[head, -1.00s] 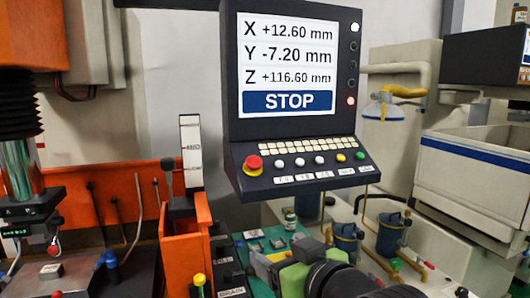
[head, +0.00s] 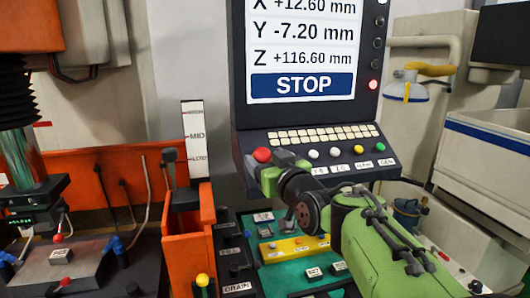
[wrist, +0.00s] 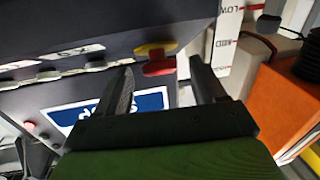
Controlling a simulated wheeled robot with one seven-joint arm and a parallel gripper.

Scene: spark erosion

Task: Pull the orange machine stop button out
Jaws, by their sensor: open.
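The machine stop button (head: 262,154) is a red-orange mushroom head at the left end of the dark control panel. In the wrist view the button (wrist: 159,67) sits on a yellow collar (wrist: 155,48). In the wrist view my gripper (wrist: 162,72) is open, with one finger on each side of the button's head in the picture. Gaps show on both sides, and I cannot tell how deep the button lies between the fingers.
White buttons (head: 314,152) and a green one stand to the right on the panel. The screen (head: 300,50) above reads STOP. An orange housing with a lever (head: 170,156) stands at the left. A green tray with a yellow block (head: 293,248) lies below.

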